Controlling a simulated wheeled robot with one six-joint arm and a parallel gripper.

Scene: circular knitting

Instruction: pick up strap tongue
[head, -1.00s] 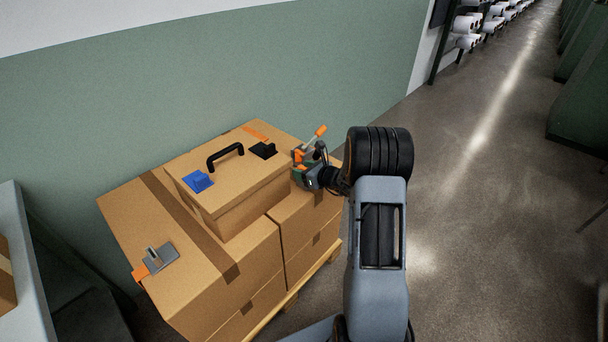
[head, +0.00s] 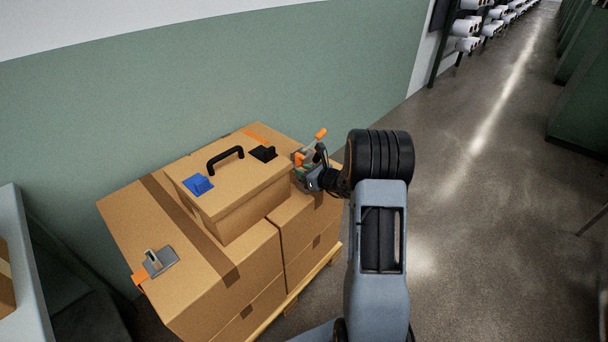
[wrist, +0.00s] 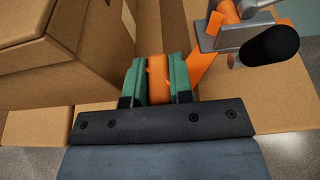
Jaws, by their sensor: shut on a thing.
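The orange strap tongue (wrist: 156,78) is between the two green-padded fingers of my gripper (wrist: 158,84) in the wrist view. The fingers are shut on it, one on each side, and cover its sides. In the head view my gripper (head: 306,176) is at the right end of the stacked boxes, beside a grey buckle device with an orange-tipped lever. The tongue itself cannot be told apart there from the other orange parts.
A grey metal device with a black knob (wrist: 270,45) and an orange strap (wrist: 205,62) stand close right of the fingers. A carton with a black handle (head: 226,156) sits on larger cartons. A grey buckle (head: 158,262) lies at front left. Open floor lies right.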

